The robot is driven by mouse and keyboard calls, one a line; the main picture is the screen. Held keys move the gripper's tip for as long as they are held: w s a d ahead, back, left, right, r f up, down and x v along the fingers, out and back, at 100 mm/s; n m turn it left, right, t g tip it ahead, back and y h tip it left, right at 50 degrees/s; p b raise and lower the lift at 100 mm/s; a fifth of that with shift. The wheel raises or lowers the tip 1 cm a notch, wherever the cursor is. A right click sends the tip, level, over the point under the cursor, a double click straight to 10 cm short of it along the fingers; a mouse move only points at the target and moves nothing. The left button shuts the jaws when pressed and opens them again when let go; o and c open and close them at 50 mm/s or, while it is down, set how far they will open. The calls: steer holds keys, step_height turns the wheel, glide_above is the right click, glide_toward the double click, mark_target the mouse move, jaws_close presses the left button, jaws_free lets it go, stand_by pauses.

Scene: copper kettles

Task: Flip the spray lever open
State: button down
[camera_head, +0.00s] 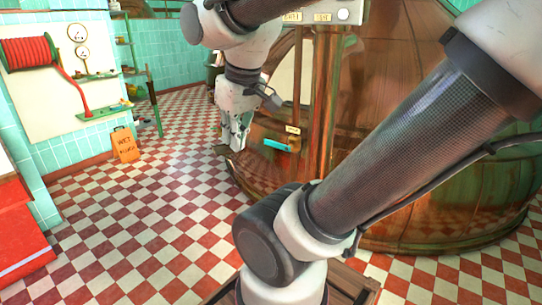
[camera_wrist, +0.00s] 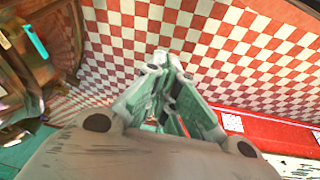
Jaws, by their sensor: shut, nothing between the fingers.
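A turquoise bar-shaped lever (camera_head: 277,145) sits low on the copper kettle's front, just below a small pale label (camera_head: 292,129). I take it for the spray lever, but the label is too small to read. The lever also shows at the upper left of the wrist view (camera_wrist: 35,40). My gripper (camera_head: 235,147) hangs pointing down, a little left of the lever and apart from it. In the wrist view its fingers (camera_wrist: 163,59) are together and empty, with chequered floor beyond them.
The big copper kettle (camera_head: 400,75) fills the right, partly hidden by my arm. A red hose reel (camera_head: 28,52) and gauges (camera_head: 77,33) hang on the left wall. An orange floor sign (camera_head: 125,144) stands by that wall. The chequered floor (camera_head: 150,215) between is clear.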

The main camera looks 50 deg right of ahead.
steer(key=w+d+g+h, duration=0.3)
steer(key=w+d, duration=0.5)
steer(key=w+d+f+n+g+h, duration=0.1)
steer(key=w+d+f+g+h, duration=0.1)
steer(key=w+d+f+g, duration=0.65)
steer(key=w+d+f+n+t+h, duration=0.15)
steer(key=w+d, duration=0.35)
steer(key=d, duration=0.9)
steer(key=w+d+f+n+g+h, duration=0.1)
steer(key=d+f+n+h, duration=0.1)
steer(key=d+f, duration=0.5)
steer(key=d+f+n+g+h, duration=0.1)
steer(key=d+f+n+h, duration=0.2)
steer(key=f, duration=0.8)
steer(key=w+d+f+n+g+h, duration=0.1)
steer(key=d+f+g+h, duration=0.1)
steer(key=d+f, duration=0.55)
steer(key=w+f+n+t+h, duration=0.5)
steer(key=w+f+n+h, duration=0.1)
steer(key=h, duration=0.2)
steer(key=w+a+f+n+t+h, duration=0.1)
steer(key=a+f+n+t+h, duration=0.2)
steer(key=a+t, duration=0.5)
steer(key=shift+f+n+h, duration=0.25)
steer(key=shift+n+h, duration=0.6)
steer(key=shift+w, duration=0.1)
